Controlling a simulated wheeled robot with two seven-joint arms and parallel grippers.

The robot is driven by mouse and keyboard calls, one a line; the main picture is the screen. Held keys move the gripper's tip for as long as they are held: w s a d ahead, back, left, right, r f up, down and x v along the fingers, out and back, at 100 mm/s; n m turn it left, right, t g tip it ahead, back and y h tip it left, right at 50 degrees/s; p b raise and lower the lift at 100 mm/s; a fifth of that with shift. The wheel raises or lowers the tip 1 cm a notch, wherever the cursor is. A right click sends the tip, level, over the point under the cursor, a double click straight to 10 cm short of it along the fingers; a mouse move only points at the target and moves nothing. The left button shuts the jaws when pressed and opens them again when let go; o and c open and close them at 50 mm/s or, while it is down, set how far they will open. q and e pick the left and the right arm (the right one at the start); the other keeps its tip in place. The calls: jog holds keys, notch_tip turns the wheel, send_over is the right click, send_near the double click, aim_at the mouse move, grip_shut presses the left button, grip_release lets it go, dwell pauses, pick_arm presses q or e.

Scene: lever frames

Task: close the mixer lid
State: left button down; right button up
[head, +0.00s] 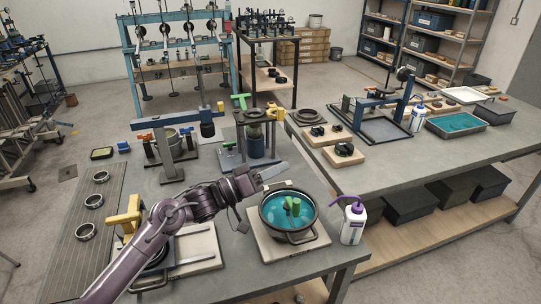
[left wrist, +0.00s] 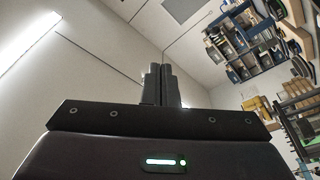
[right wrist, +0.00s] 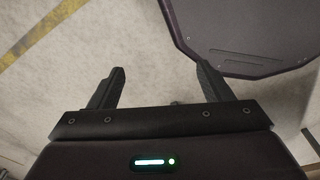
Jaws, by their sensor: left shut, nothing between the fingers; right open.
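A round dark pot (head: 266,222) stands on a pale board at the front right of the near bench. Its inside is teal, with a green upright piece (head: 296,206) in the middle and a handle at the front. I cannot tell for sure whether this is the mixer, nor make out a separate lid. My left gripper (head: 276,171) is just behind and left of the pot, above the bench and apart from the pot. Its fingers are together and empty in the left wrist view (left wrist: 161,84). My right gripper (right wrist: 160,85) is open and empty above the floor.
A white bottle with a purple top (head: 353,221) stands right of the pot. A grey beam stand (head: 172,152) and a green-handled frame stand farther back. A yellow-handled fixture (head: 126,218) is at the left, beside my arm. Metal rings (head: 93,202) lie at the bench's left edge.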

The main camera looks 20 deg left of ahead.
pick_arm(q)
jog(key=s+d+f+m+h+b, duration=0.1)
jog(key=s+d+f+m+b, duration=0.1)
jog(key=f, duration=0.5)
jog(key=s+d+f+m+g+h+b, duration=0.1)
jog(key=s+d+f+m+b, duration=0.2)
jog(key=s+f+m+b, duration=0.2)
jog(key=shift+s+f+m+g+b, duration=0.15)
jog(key=shift+f+m+g+b, duration=0.15)
jog(key=shift+f+m+b, duration=1)
jog(key=shift+r+n, duration=0.2)
jog(key=shift+n, duration=0.2)
